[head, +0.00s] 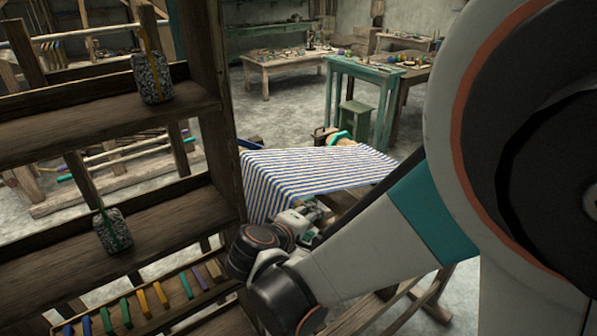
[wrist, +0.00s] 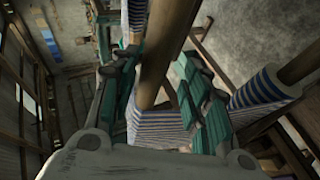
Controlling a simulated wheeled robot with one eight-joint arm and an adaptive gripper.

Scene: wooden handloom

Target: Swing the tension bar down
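In the wrist view, a round wooden bar (wrist: 165,45), probably the tension bar, runs from the top edge down between my fingers. My gripper (wrist: 160,100) has its two teal-padded fingers spread, one on each side of the bar. A gap shows between the bar and the right finger; I cannot tell whether the left finger touches it. In the head view my gripper (head: 312,210) is small and partly hidden by my arm, beside the blue-and-white striped cloth (head: 310,170). I cannot make out the bar there. The cloth also shows beyond the fingers in the wrist view (wrist: 158,132).
A wooden frame with shelves (head: 100,115) stands close on the left, holding two speckled weights (head: 152,78) (head: 112,231). Colored pegs sit on its lower rail. Another striped roll (wrist: 262,88) lies right in the wrist view.

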